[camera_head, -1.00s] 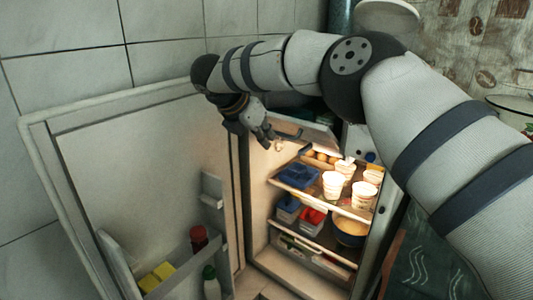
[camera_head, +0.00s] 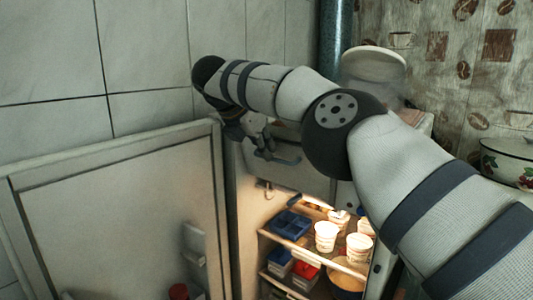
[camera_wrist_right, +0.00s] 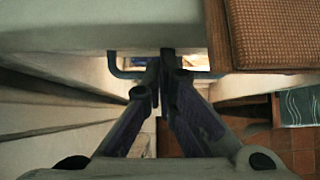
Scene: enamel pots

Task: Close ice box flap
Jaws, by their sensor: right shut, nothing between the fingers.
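The ice box flap (camera_head: 300,178) is a pale panel at the top of the fridge interior, above the shelves. In the head view it looks close to upright; whether it is fully flush I cannot tell. Its blue-grey handle (camera_head: 288,161) is near its upper edge and also shows in the right wrist view (camera_wrist_right: 122,70). My right gripper (camera_head: 264,148) is in front of the flap's upper left part, close to the handle. In the wrist view its fingertips (camera_wrist_right: 167,54) are together and empty, beside the handle; contact is unclear. My left gripper is not in view.
The fridge door (camera_head: 125,215) stands wide open on the left. Below the flap, shelves hold white cups (camera_head: 326,237), a blue tray (camera_head: 290,224) and red and blue boxes. A flowered enamel pot (camera_head: 508,162) stands at the right. My right arm crosses above the fridge.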

